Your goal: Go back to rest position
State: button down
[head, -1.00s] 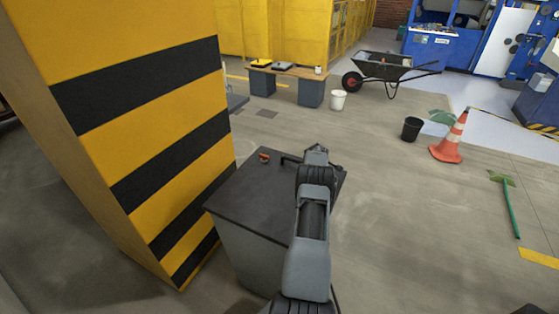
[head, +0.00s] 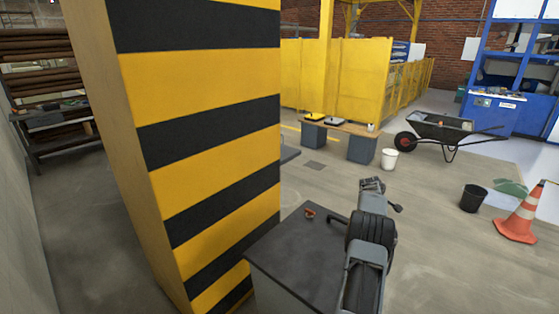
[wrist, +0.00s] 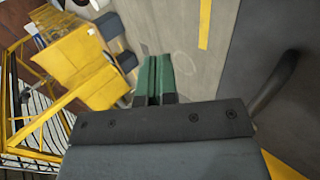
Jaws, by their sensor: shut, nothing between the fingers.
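My gripper (head: 372,184) is raised above the far right part of a dark-topped grey cabinet (head: 290,262) in the head view. In the wrist view its two green fingers (wrist: 153,80) are together, with nothing between them. The wrist view looks sideways past the fingers to the floor. A dark handle (wrist: 276,84) stands out from a dark surface at the right of that view. My arm hides the right part of the cabinet top in the head view.
A small orange-red object (head: 310,213) lies on the cabinet top. A yellow-and-black striped pillar (head: 205,150) stands close on the left. Farther off are a low bench (head: 345,128), white bucket (head: 389,159), wheelbarrow (head: 440,130), black bucket (head: 473,198) and traffic cone (head: 520,215).

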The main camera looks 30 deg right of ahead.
jog(key=s+a+f+m, duration=0.1)
jog(key=f, duration=0.1)
jog(key=s+a+f+m+g+y, duration=0.1)
jog(key=a+f, duration=0.1)
jog(key=s+a+f+m+y, duration=0.1)
jog(key=f+m, duration=0.1)
jog(key=shift+a+f+g, duration=0.15)
jog(key=shift+g, duration=0.15)
jog(key=shift+m+y, duration=0.8)
jog(key=a, duration=0.4)
jog(key=shift+s+a, duration=0.2)
jog(key=a+r+m+y, duration=0.1)
jog(key=a+r, duration=0.2)
jog(key=a, duration=0.5)
jog(key=a+r+m+y, duration=0.1)
jog(key=a+r, duration=0.1)
jog(key=a, duration=0.5)
jog(key=s+a+r+n+y, duration=0.1)
jog(key=s+a+r, duration=0.3)
jog(key=a, duration=0.8)
jog(key=s+a+r+n+t+y+p, duration=0.1)
jog(key=s+a+r, duration=0.4)
jog(key=a, duration=0.8)
jog(key=s+a+r+n+t, duration=0.1)
jog(key=s+a+r, duration=0.3)
jog(key=a, duration=0.8)
jog(key=shift+s+a+r+n+y, duration=0.2)
jog(key=shift+s+a+n+y, duration=0.15)
jog(key=shift+s+n+y, duration=0.05)
